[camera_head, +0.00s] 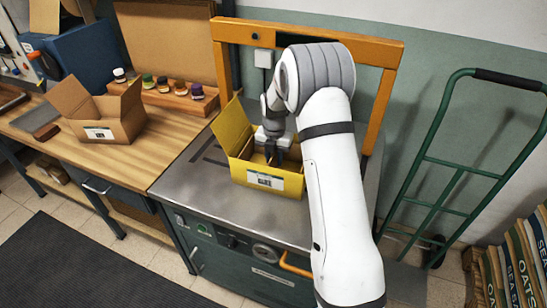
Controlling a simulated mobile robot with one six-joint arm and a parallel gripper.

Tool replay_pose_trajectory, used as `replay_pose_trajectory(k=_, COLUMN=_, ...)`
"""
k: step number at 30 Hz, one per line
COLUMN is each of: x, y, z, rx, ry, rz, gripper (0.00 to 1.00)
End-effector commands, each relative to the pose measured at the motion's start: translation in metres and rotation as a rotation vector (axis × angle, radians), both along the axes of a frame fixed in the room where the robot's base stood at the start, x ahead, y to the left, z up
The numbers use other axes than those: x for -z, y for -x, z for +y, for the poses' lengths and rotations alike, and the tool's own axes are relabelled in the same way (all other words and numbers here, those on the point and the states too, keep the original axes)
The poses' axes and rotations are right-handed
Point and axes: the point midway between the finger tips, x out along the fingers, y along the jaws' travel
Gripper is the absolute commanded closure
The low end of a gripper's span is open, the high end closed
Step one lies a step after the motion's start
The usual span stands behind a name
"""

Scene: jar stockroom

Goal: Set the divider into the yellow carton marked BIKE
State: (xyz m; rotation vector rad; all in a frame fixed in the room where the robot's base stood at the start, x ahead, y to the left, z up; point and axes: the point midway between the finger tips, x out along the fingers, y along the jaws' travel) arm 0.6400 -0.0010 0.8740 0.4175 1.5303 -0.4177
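The yellow carton (290,187) stands open on the grey metal top of a machine. Its label shows dark marks that I cannot read at this size. My gripper (271,158) points down into the carton's opening, with its fingertips at or below the rim. My white arm covers the carton's right side and part of the opening. I cannot make out the divider; the carton's inside is mostly hidden. I cannot tell whether my gripper is open or shut, or whether it holds anything.
A brown open carton (114,122) stands on the wooden bench (165,137) at left, near a rack of small jars (180,94). An orange frame (378,120) rises behind the yellow carton. A green hand truck (450,165) stands at right. The metal top (205,190) left of the yellow carton is clear.

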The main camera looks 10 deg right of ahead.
Motion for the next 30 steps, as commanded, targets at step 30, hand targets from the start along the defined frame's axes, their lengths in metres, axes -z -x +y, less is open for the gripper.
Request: replay_pose_trajectory(k=30, x=-0.142, y=0.01, z=-0.001, rx=0.085, ry=-0.001, rz=-0.011, gripper=0.74)
